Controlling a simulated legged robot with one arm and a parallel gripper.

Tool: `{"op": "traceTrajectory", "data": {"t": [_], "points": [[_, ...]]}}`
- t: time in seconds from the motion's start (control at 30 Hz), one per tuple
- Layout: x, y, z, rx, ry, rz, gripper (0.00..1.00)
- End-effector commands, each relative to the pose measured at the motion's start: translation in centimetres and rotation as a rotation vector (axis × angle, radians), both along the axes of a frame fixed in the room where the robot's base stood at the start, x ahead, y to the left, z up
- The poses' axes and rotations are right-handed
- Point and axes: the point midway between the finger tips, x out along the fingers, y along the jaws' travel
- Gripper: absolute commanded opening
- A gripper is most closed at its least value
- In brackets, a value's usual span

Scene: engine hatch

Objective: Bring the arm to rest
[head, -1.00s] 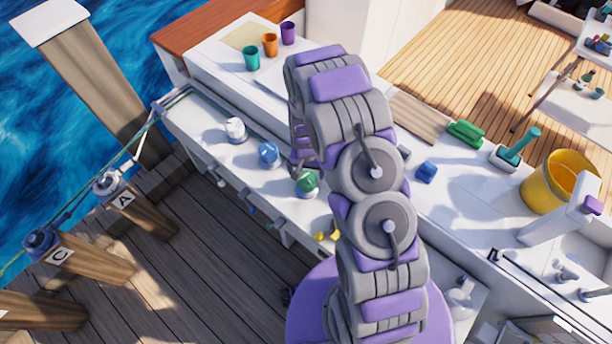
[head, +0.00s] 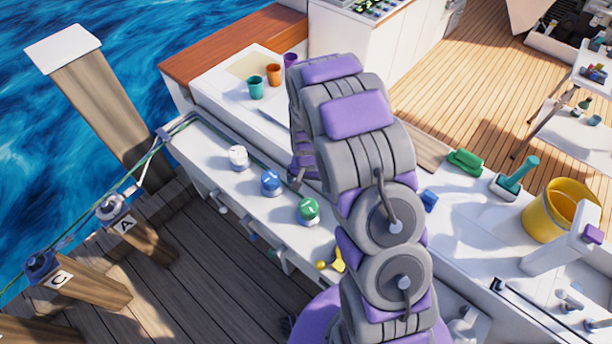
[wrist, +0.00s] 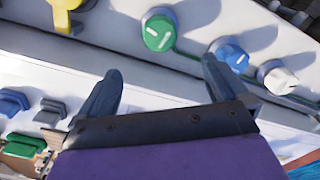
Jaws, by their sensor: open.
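My arm stands in the middle of the head view, folded, with its grey and purple links blocking part of the white counter. My gripper (wrist: 157,90) shows in the wrist view with its two dark fingers spread apart and nothing between them. It is over the white panel edge, near a green knob (wrist: 158,32), a blue knob (wrist: 230,54) and a white knob (wrist: 278,77). The fingers look apart from the knobs.
The white (head: 238,157), blue (head: 271,182) and green (head: 308,210) knobs line the ledge. Teal (head: 256,88), orange (head: 273,74) and purple (head: 291,60) cups stand behind. A green brush (head: 515,178) and yellow bucket (head: 562,210) are at right. Posts (head: 97,110) stand at left.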

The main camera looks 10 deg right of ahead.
Motion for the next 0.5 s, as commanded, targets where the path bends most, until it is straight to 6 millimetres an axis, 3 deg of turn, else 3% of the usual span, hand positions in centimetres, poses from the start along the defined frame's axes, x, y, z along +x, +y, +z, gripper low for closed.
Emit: {"op": "traceTrajectory", "data": {"t": [0.3,0.37,0.5], "points": [[-0.1,0.0,0.4,0.000,0.000,0.003,1.00],[-0.3,0.0,1.1,0.000,0.001,0.008,1.00],[-1.7,-0.2,4.5,0.001,0.008,0.035,1.00]]}}
